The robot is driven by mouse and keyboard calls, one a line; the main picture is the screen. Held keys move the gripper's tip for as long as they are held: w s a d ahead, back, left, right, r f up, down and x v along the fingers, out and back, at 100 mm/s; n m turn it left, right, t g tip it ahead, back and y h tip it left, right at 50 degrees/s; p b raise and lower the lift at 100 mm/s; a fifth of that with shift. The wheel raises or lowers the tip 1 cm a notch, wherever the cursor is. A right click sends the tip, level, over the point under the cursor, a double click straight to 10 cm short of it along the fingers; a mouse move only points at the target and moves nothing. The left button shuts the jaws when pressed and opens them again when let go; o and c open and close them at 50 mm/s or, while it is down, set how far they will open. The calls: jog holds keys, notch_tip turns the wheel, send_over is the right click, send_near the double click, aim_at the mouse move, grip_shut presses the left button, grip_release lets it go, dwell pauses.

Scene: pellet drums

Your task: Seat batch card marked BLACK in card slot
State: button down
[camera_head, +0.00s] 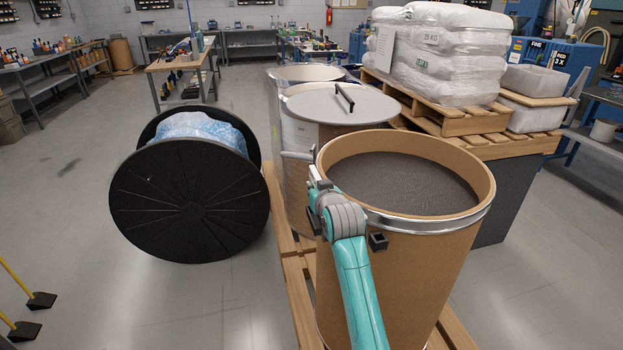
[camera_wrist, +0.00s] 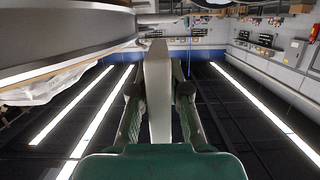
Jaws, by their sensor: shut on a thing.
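My gripper (camera_wrist: 159,88) is shut on a pale grey, flat piece (camera_wrist: 158,110), which stands between the two fingers in the wrist view. It is probably the batch card, but no BLACK marking is readable. In the head view my gripper (camera_head: 316,184) is at the left side of the open brown drum (camera_head: 405,265), just below its rim. A small white edge shows at the fingertips there; the rest of the held piece is hidden. The drum holds dark grey pellets (camera_head: 405,180).
A lidded drum (camera_head: 340,104) stands behind, on the same wooden pallet (camera_head: 287,250).

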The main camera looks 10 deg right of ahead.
dwell(0.4)
send_over(315, 223)
jog(key=shift+w+d+f, duration=0.1)
jog(key=shift+f, duration=2.8)
jog(key=shift+f, duration=1.45)
jog(key=c, duration=1.1)
grip_release()
jog(key=shift+f, duration=0.1)
jog(key=shift+o, duration=0.2)
notch_tip(315, 223, up, 10)
jog(key=shift+r, duration=0.1)
